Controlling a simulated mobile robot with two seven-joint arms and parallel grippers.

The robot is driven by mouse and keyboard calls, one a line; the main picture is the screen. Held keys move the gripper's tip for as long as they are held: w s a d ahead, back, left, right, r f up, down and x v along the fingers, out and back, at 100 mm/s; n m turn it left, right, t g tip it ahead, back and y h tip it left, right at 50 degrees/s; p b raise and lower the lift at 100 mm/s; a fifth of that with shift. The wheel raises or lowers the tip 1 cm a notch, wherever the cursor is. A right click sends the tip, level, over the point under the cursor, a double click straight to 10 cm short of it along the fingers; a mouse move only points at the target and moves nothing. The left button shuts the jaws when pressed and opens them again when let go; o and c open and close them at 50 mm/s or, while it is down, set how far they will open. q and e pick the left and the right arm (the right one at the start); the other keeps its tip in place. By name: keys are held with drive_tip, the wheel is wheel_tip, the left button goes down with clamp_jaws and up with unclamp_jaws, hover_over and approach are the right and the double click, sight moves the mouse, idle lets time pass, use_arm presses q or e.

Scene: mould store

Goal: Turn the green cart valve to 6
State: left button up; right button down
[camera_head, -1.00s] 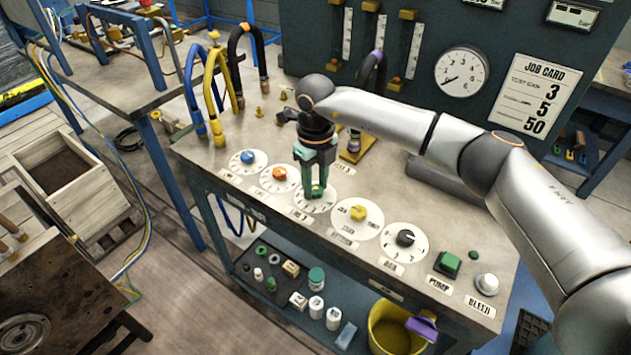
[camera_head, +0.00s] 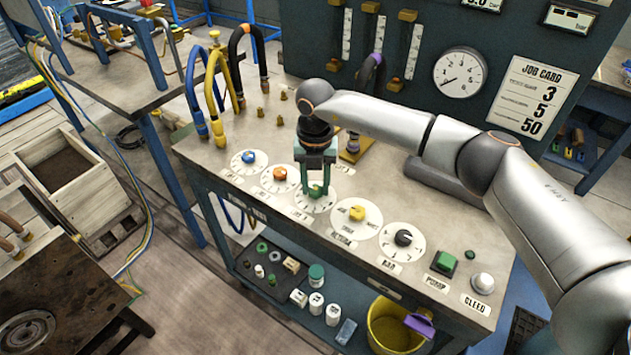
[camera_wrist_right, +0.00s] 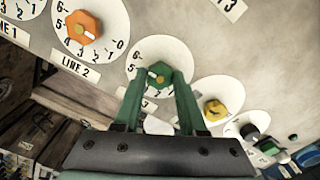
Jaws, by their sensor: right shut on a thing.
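The green valve (camera_head: 316,190) is a small knob on a white numbered dial (camera_head: 327,204), third from the left in the row on the cart's top. In the right wrist view the green valve (camera_wrist_right: 161,72) shows between my green fingers, with a pale mark on its left part. The figures 6 and 5 show at the dial's left edge; the exact reading is too small to tell. My right gripper (camera_head: 316,187) points down and is shut on the valve, a finger on either side. The fingers hide part of the dial. My left gripper is not in view.
The orange valve (camera_head: 280,174) and blue valve (camera_head: 249,157) are to the left, the yellow knob (camera_head: 357,213) and black knob (camera_head: 403,238) to the right. Hoses (camera_head: 215,90) stand behind. A job card (camera_head: 532,97) reads 3, 5, 50.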

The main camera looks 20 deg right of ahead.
sight(316, 189)
drive_tip(key=shift+m, duration=0.4)
drive_tip(key=shift+c, duration=2.3)
unclamp_jaws()
drive_tip(key=shift+r, duration=0.1)
wheel_tip(316, 189, up, 12)
drive_tip(key=shift+r+b, duration=0.2)
drive_tip(key=shift+b, duration=0.15)
